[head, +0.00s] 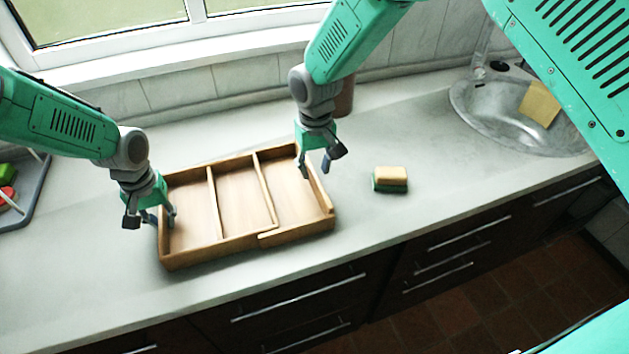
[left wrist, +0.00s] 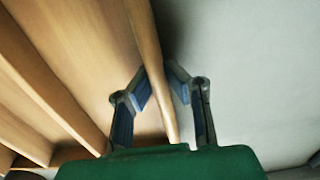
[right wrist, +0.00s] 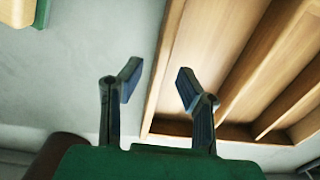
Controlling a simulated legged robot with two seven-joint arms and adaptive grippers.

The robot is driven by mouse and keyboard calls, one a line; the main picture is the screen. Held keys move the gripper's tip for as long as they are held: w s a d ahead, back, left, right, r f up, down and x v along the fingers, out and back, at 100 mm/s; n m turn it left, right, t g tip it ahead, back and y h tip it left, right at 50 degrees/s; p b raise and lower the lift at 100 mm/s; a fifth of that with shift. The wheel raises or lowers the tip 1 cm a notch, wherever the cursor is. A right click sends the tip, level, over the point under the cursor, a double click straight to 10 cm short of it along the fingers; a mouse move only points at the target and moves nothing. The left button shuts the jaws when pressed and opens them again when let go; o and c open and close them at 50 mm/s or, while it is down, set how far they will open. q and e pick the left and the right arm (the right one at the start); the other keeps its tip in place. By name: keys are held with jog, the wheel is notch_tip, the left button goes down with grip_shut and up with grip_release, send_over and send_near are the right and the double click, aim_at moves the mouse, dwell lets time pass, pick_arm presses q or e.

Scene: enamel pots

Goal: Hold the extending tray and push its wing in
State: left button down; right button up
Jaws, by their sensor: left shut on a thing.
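The wooden extending tray (head: 215,252) lies on the counter, with dividers making long compartments. Its wing (head: 297,233) is at the right end and stands out from the body. My left gripper (head: 152,217) is shut on the tray's left end wall; the left wrist view shows that wall (left wrist: 146,50) between its fingers. My right gripper (head: 324,160) is open near the back of the wing's right end wall. In the right wrist view that wall (right wrist: 166,55) shows between its spread fingers; I cannot tell whether they touch it.
A sponge (head: 390,179), tan and green, lies on the counter right of the tray. A sink (head: 490,110) with a yellow cloth (head: 540,103) is at the back right. A brown container (head: 345,97) stands behind my right arm. A grey rack (head: 35,190) is at the far left.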

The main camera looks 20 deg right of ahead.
aim_at(286, 197)
notch_tip(286, 197, down, 5)
jog(key=shift+r, duration=0.1)
dwell(0.3)
grip_shut()
jog(key=a, duration=0.7)
jog(key=shift+a, duration=0.15)
grip_release()
notch_tip(286, 197, up, 12)
